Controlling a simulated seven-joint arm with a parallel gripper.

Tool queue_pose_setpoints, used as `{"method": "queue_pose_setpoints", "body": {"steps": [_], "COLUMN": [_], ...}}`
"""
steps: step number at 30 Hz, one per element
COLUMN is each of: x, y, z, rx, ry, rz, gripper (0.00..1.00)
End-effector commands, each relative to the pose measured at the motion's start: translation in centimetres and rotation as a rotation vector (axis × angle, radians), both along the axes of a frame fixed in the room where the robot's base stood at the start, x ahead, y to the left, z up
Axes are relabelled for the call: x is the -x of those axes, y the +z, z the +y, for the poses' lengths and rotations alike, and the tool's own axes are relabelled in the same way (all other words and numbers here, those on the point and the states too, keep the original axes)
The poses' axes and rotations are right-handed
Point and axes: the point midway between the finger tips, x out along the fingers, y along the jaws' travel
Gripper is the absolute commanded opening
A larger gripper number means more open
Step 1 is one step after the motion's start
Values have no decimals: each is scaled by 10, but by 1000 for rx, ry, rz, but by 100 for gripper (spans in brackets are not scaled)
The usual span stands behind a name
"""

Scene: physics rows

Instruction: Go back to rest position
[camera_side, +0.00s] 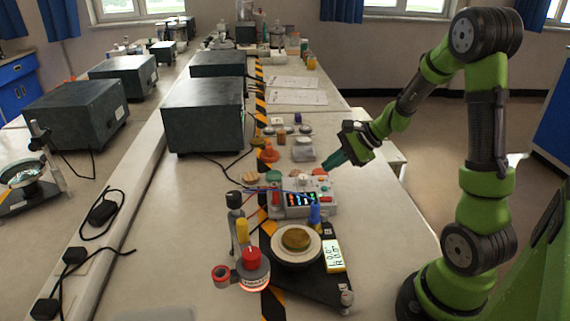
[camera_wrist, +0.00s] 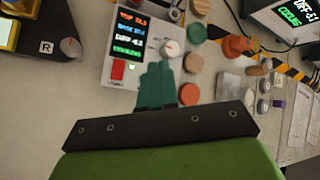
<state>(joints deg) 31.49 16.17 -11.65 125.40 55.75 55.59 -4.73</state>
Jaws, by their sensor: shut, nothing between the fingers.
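My gripper (camera_side: 338,161) is dark green at the fingers and hangs in the air above the bench, tilted down to the left. Its fingers are shut together with nothing between them. In the wrist view the gripper (camera_wrist: 157,70) reaches toward the edge of a white control box with a lit display (camera_wrist: 130,35). In the side view this control box (camera_side: 327,197) stands on the bench below and left of the fingers. I cannot tell the exact gap between fingers and box.
A black plate with a round dish (camera_side: 296,239) stands in front of the box, beside a red-topped burner (camera_side: 252,262). Small pucks (camera_wrist: 193,62), an orange flask-like piece (camera_wrist: 238,45) and vials lie nearby. Dark boxes (camera_side: 203,115) stand behind. The bench's right front is clear.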

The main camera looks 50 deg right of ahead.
Motion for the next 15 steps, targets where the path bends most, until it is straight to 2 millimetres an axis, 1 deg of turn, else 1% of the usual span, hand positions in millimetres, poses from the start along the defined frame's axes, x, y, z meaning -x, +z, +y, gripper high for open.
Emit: {"method": "queue_pose_setpoints", "body": {"steps": [1,2,4,9,12,15], "x": [7,11,22,49,68,87], "y": [-4,-3,6,39,59,79], "z": [5,10,28,81,109,132], "rx": [14,31,92,314,474,649], "ry": [33,63,170,485,668,836], "rz": [22,31,44,25,-11,-64], "gripper": [0,0,0,0,0,0]}}
